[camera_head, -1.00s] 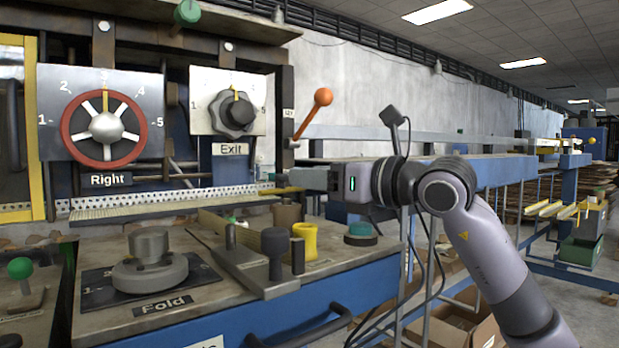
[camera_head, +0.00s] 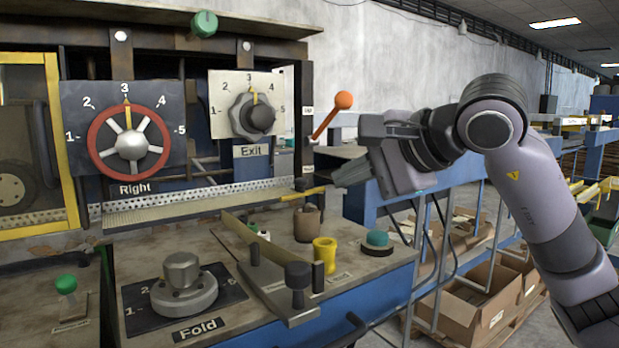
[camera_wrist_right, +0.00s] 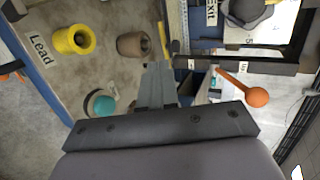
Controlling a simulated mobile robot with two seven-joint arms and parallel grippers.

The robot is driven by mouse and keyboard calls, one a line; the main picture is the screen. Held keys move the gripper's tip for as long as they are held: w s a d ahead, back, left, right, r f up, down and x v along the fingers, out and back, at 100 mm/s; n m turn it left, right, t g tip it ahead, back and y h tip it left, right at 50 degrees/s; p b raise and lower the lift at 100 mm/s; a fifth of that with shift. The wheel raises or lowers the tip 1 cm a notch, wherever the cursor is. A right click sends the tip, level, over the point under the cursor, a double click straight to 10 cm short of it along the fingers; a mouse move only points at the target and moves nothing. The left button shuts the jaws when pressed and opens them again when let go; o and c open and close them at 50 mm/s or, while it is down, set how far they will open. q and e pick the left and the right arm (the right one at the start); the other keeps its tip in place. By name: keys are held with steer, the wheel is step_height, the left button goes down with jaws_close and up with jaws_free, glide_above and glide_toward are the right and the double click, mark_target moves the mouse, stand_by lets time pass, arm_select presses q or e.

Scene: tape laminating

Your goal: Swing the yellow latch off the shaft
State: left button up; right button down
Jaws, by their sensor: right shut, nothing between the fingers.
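The yellow latch (camera_head: 302,194) is a thin bar at the right end of the perforated strip, lying nearly level. In the right wrist view, the yellow latch (camera_wrist_right: 163,38) shows just beyond my fingertips. The shaft cannot be made out clearly. My right gripper (camera_head: 342,178) is shut and empty, to the right of the latch, with its fingers pointing left and slightly down. In the right wrist view, my right gripper (camera_wrist_right: 157,68) has its fingers together, apart from the latch in the picture. My left gripper is not in view.
An orange-ball lever (camera_head: 342,101) rises behind the fingers. A brown cup (camera_head: 306,224), yellow cup (camera_head: 324,254), teal knob (camera_head: 377,240) and black-knobbed lever (camera_head: 298,274) stand on the bench below. The Exit dial (camera_head: 252,116) is at upper left.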

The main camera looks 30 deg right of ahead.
mark_target(303, 188)
steer(key=p+x, duration=0.1)
steer(key=x, duration=0.9)
steer(key=shift+d, duration=0.1)
steer(key=shift+s, duration=0.1)
